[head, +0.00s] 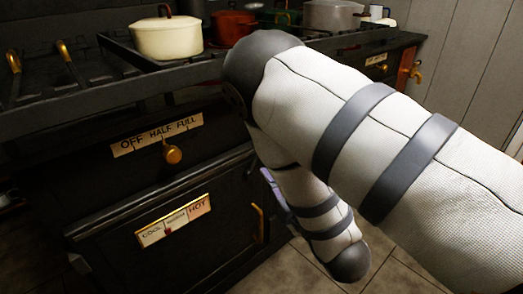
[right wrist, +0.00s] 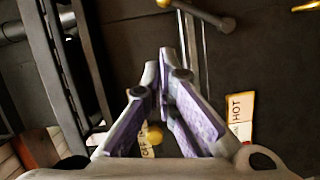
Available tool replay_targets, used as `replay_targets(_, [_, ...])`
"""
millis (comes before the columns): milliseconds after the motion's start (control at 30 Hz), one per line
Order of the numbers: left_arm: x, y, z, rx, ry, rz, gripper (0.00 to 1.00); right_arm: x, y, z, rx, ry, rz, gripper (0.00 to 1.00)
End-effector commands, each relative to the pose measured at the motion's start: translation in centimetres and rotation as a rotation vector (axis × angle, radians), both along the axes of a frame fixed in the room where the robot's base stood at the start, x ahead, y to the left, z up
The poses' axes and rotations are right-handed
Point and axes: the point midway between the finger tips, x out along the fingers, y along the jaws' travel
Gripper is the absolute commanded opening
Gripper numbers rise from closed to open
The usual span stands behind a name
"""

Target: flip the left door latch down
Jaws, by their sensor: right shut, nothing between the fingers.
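The left oven door is black, with a COOL–HOT plate (head: 173,222) and an upright brass handle (head: 258,222) near its right edge. In the right wrist view a grey metal bar with a rounded end (right wrist: 206,15) and a brass tip lies beyond my fingers; it looks like the latch, though I cannot be sure. My arm hides that spot in the head view. My right gripper (right wrist: 163,62) is shut and empty, its fingertips pointing toward the bar; contact is unclear. In the head view only a purple sliver of it shows behind my forearm. My left gripper is not in view.
A brass knob (head: 172,154) sits under an OFF HALF FULL plate (head: 157,135) above the door. A cream pot (head: 167,38) and an orange pot (head: 232,27) stand on the stove top, whose front rail juts out. Tiled floor (head: 385,272) lies at the lower right.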

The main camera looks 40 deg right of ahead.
Motion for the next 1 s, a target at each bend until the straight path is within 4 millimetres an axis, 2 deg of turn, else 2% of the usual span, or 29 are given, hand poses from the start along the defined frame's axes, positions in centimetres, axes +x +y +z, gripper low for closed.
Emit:
replay_targets(167, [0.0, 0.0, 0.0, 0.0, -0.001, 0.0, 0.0, 0.1, 0.0, 0.0, 0.003, 0.001, -0.001, 0.0])
replay_targets(267, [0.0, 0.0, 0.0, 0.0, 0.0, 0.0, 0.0, 1.0, -0.3, -0.1, 0.005, 0.0, -0.001, 0.0])
replay_targets(700, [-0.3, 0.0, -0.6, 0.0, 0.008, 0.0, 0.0, 10.1, -2.3, -0.6, 0.005, 0.001, -0.001, 0.0])
replay_targets(800, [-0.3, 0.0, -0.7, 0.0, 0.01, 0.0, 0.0, 10.8, -3.9, -1.0, 0.006, 0.003, -0.004, 0.0])
replay_targets(1000, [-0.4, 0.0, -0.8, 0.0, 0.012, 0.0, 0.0, 11.8, -5.3, -1.3, 0.006, 0.005, -0.002, 0.0])
